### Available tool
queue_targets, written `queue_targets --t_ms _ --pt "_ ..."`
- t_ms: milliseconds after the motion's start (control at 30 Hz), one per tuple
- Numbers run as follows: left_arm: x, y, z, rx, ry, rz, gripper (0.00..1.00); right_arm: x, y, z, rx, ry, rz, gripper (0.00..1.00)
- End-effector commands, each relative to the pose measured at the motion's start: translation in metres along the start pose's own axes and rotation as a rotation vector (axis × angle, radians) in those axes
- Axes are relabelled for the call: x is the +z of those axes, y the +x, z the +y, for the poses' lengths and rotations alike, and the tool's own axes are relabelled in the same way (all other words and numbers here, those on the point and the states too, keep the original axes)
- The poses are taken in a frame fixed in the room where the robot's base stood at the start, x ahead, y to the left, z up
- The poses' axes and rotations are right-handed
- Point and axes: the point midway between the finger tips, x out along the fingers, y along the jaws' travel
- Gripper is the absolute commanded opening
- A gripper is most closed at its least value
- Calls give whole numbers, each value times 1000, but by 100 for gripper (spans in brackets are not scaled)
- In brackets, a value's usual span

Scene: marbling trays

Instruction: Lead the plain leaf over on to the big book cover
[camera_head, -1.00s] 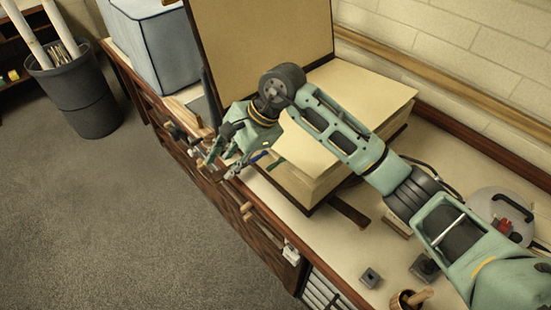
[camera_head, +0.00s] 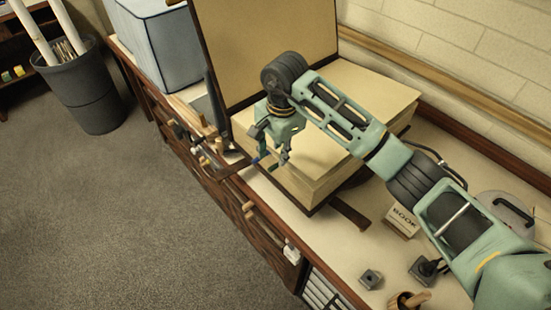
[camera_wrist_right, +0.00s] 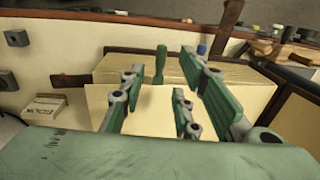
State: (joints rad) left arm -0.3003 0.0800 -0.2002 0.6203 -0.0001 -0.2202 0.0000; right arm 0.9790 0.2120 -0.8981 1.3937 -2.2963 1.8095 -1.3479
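The big book lies open on the bench, its thick cream page block (camera_head: 310,190) on the right, topped by the plain leaf (camera_head: 365,92). The big book cover (camera_head: 265,45), tan with a dark edge, stands steeply raised behind and left of the pages. My right gripper (camera_head: 272,163) points down at the front left corner of the page block. In the right wrist view its fingers (camera_wrist_right: 160,85) are apart, with the pale leaf (camera_wrist_right: 150,108) showing between and below them. I see no grip on the leaf; contact is unclear. My left gripper is out of view.
Wooden-handled tools (camera_head: 195,140) lie along the bench's front edge, left of the book. A blue-grey box (camera_head: 165,50) stands at the back left.

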Motion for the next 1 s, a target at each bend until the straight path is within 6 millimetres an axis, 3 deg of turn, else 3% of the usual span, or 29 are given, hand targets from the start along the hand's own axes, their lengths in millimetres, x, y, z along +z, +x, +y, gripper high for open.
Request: queue_targets --t_ms 500,900,1000 --pt "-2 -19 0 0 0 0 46 1 43 0 0 0 -3 30" --pt "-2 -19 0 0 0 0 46 0 48 0 -1 -1 -1 30" --pt "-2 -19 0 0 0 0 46 0 48 0 -1 -1 -1 21"
